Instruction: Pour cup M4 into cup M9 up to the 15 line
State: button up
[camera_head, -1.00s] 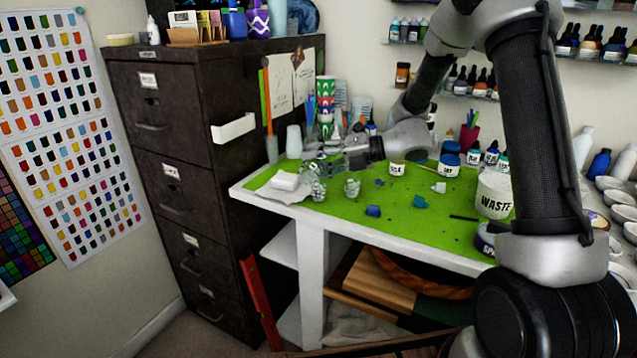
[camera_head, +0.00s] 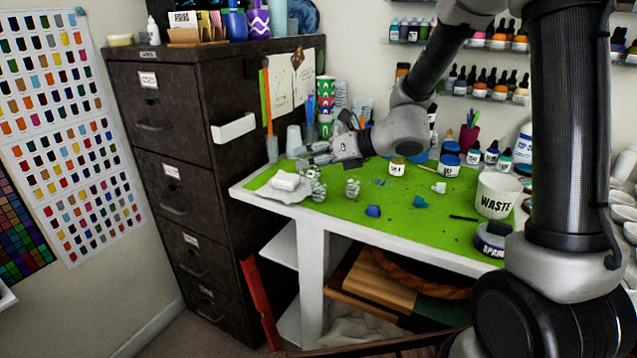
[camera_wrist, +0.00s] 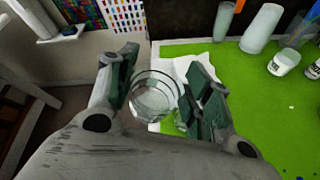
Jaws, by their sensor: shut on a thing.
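My gripper (camera_wrist: 155,92) is shut on a clear cup (camera_wrist: 153,97), whose round rim shows between the two fingers in the wrist view. In the head view my gripper (camera_head: 308,157) is over the left part of the green mat, and the held cup is hard to make out. Two clear cups stand on the mat, one just below my gripper (camera_head: 318,191) and one to its right (camera_head: 352,188). I cannot read M4, M9 or any line on the cups, nor tell the liquid level.
A white crumpled cloth (camera_head: 276,195) with a white block (camera_head: 285,181) lies left of the cups. A blue piece (camera_head: 373,211) and other scraps lie in front. A WASTE tub (camera_head: 497,196) and paint jars stand right. A dark cabinet (camera_head: 160,190) rises left of the table.

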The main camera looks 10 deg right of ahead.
jog(key=n+t, duration=0.1)
jog(key=s+n+t+h, duration=0.1)
jog(key=shift+a+f+n, duration=0.3)
jog(key=shift+a+f, duration=0.05)
jog(key=shift+f, duration=0.05)
jog(key=shift+r, duration=1.05)
